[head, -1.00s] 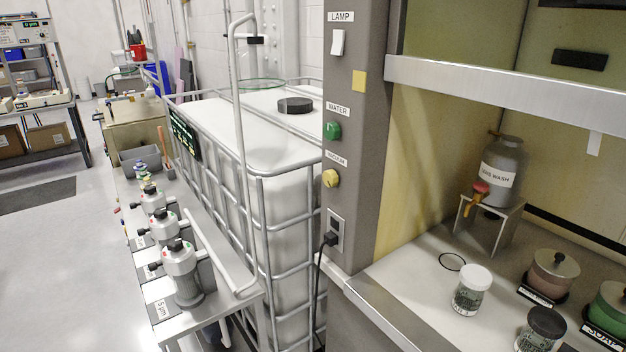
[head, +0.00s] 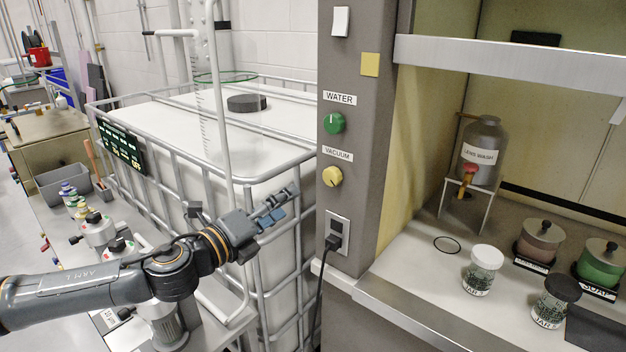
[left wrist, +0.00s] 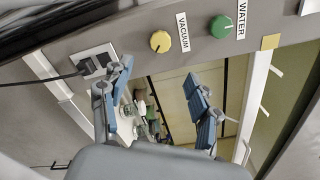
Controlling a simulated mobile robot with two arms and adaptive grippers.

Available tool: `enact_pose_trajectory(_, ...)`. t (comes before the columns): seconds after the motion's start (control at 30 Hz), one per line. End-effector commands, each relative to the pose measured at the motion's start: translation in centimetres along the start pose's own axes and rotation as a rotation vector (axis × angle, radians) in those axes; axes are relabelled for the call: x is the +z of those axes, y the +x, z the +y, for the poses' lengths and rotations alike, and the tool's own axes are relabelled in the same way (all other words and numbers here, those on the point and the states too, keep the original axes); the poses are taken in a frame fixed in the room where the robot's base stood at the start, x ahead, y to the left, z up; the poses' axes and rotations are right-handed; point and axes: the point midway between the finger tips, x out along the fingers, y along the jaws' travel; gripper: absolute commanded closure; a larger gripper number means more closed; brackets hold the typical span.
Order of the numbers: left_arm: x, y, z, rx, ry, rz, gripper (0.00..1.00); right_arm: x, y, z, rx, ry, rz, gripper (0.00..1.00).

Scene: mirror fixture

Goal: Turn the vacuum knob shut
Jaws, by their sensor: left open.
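The yellow vacuum knob (head: 332,176) sits on the grey post of the hood, under the label VACUUM (head: 338,154). It also shows in the left wrist view (left wrist: 160,41), beyond and above the gap between my fingers. My left gripper (head: 281,204) is open and empty, left of the knob and a little lower in the head view, apart from it. Its two blue-padded fingers (left wrist: 163,103) are spread wide in the left wrist view. My right gripper is not in view.
A green water knob (head: 334,123) sits above the vacuum knob. A socket with a black plug (head: 337,239) is below it. A caged white tank (head: 180,125) stands behind my left arm. Jars (head: 482,270) stand on the hood's worktop at right.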

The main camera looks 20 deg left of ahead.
Motion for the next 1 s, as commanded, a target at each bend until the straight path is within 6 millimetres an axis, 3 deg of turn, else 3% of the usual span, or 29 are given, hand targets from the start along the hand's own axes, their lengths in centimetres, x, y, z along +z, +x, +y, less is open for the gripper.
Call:
enact_pose_trajectory(0.17, 0.2, 2.1, -0.5, -0.004, -0.004, 0.000, 0.39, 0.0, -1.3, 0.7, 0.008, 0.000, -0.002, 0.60)
enact_pose_trajectory(0.6, 0.1, 11.0, -0.4, -0.003, -0.003, 0.001, 0.39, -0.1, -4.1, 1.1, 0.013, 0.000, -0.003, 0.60)
enact_pose_trajectory(0.8, 0.0, 13.1, -0.2, -0.002, -0.004, 0.001, 0.39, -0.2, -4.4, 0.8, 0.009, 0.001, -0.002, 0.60)
enact_pose_trajectory(1.0, 0.0, 13.6, -0.1, 0.000, -0.003, 0.000, 0.39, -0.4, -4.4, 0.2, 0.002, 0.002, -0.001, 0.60)
